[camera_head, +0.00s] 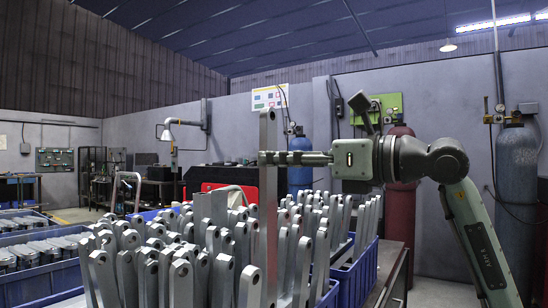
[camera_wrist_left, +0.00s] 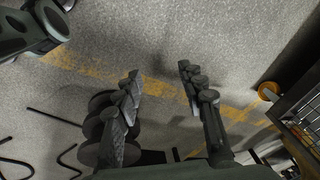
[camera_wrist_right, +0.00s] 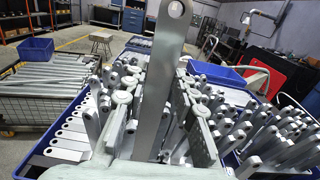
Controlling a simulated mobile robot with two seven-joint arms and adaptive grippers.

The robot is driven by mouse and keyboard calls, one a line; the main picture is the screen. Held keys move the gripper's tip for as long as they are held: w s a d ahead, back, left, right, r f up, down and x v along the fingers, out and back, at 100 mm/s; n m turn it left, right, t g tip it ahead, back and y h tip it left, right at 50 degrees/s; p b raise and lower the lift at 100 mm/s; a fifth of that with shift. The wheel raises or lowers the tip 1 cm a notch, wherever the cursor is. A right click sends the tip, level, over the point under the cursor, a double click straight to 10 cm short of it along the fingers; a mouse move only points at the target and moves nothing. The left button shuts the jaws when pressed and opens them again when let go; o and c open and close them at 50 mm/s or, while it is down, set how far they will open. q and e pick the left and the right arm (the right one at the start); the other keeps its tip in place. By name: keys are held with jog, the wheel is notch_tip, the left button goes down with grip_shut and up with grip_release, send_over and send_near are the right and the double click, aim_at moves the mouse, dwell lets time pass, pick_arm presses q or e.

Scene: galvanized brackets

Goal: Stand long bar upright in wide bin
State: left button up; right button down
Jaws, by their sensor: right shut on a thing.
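A long grey bar (camera_head: 268,125) with a hole near its top stands upright in the head view. My right gripper (camera_head: 272,158) reaches in from the right and is shut on its upper part. In the right wrist view the bar (camera_wrist_right: 164,75) rises between the fingers (camera_wrist_right: 152,105). Its lower end is hidden among many upright galvanized brackets (camera_head: 130,240), so I cannot tell whether it touches a bin floor. A blue bin (camera_head: 354,283) with upright brackets stands to the right of the bar. My left gripper (camera_wrist_left: 158,80) is open and empty above the floor in the left wrist view.
Another blue bin (camera_head: 40,287) with lying parts is at the left. In the right wrist view, a wire crate of long bars (camera_wrist_right: 45,95) stands at the left. Gas cylinders (camera_head: 516,185) stand along the back wall. Bare floor lies below my left gripper.

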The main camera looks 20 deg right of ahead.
send_over(272, 269)
jog(key=v, duration=0.2)
jog(key=shift+w+f, duration=0.1)
jog(key=shift+f, duration=2.65)
jog(key=shift+f+b, duration=0.7)
jog(key=shift+f, duration=0.4)
jog(key=shift+f+b, duration=1.15)
jog(key=shift+f, duration=0.05)
jog(key=shift+f+b, duration=0.65)
jog(key=shift+f, duration=0.15)
pick_arm(q)
jog(key=shift+w+r+t+b, duration=0.7)
jog(key=shift+w+r+b, duration=0.6)
jog(key=shift+r, duration=7.45)
pick_arm(e)
jog(key=shift+f, duration=1.2)
jog(key=shift+f+b, duration=0.8)
jog(key=shift+f, duration=0.3)
jog(key=shift+f+b, duration=0.5)
jog(key=shift+f, duration=0.35)
pick_arm(q)
jog(key=w+d+r+t+h+b, duration=0.1)
jog(key=w+d+r+t+h, duration=0.1)
jog(key=w+d+r+t, duration=0.5)
jog(key=shift+w+d+r+m+h, duration=0.35)
jog(key=shift+w+d+r, duration=0.65)
jog(key=shift+w+d, duration=0.65)
pick_arm(e)
jog(key=shift+f, duration=0.3)
